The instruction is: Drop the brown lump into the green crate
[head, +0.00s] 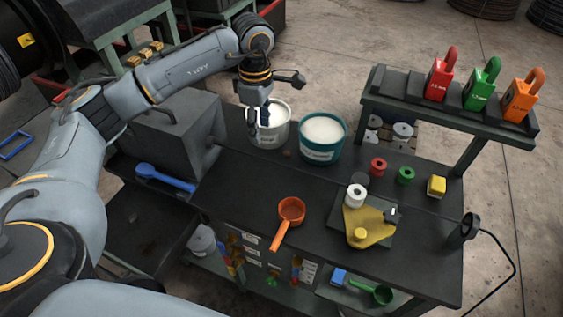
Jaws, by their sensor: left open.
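My left gripper (259,122) points down at the rim of a white bucket (273,131), at the back left of the dark bench. It is open, and I see nothing held between its fingers. From this view I cannot tell whether the fingertips are over the bucket or in front of it. I cannot make out a green crate either. My right gripper is not in view.
A teal bucket (322,138) with pale contents stands right of the white one. An orange ladle (290,212), a yellow fixture (366,224) and several spools lie on the bench (240,190). A raised shelf (390,100) bears red, green and orange weights. The bench's front left is clear.

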